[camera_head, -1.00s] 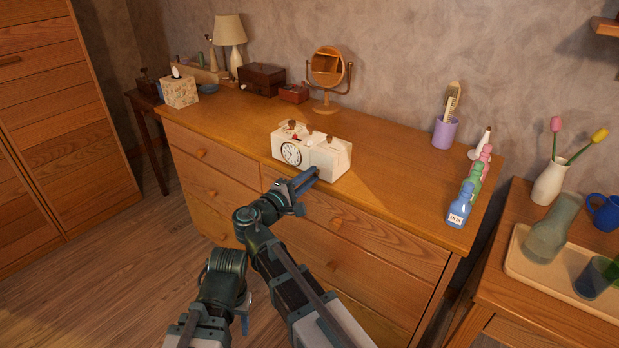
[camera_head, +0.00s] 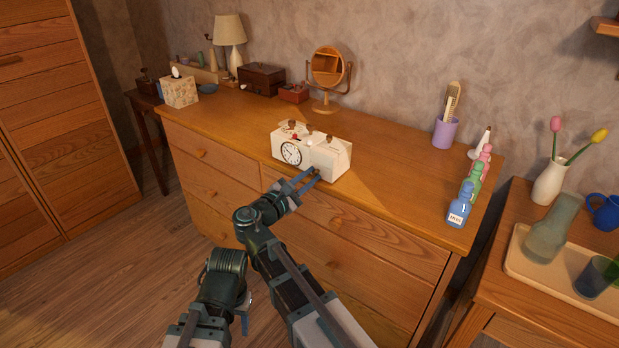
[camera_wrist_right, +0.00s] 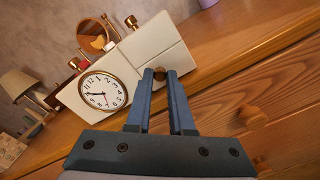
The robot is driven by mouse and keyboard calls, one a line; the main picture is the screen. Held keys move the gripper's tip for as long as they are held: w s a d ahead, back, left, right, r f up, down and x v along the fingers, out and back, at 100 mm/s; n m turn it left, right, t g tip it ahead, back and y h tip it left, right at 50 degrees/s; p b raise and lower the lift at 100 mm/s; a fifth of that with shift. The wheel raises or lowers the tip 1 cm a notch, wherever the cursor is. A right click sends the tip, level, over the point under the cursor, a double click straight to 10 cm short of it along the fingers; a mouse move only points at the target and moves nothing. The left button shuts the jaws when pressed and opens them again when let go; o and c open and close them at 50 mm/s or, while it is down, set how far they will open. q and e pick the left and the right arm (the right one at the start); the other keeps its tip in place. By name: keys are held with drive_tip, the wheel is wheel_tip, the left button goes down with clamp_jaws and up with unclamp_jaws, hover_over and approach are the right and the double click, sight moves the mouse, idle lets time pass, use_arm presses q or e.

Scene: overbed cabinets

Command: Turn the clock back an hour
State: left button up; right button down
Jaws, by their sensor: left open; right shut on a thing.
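The clock (camera_head: 330,158) is a cream box near the dresser's front edge, with a round white dial (camera_head: 291,152) on its left part and brass-coloured knobs on top. The dial, black numbered with a brass rim, also shows tilted in the right wrist view (camera_wrist_right: 103,92); its dark hands point toward its left side, and the exact time is hard to read. My right gripper (camera_head: 312,175) is at the clock's front, right of the dial. My left gripper (camera_head: 245,318) is open and empty, low before the dresser.
The wooden dresser top (camera_head: 390,175) is clear around the clock. A round mirror (camera_head: 328,70) stands behind it, a tissue box (camera_head: 180,92) at left, and a purple cup (camera_head: 445,133) and bottles (camera_head: 459,206) at right. A tray (camera_head: 530,270) lies on the right-hand table.

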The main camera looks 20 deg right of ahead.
idle(0.5)
drive_tip(key=c, duration=0.8)
unclamp_jaws()
drive_tip(key=shift+s+a, duration=0.1)
drive_tip(key=shift+s, duration=0.05)
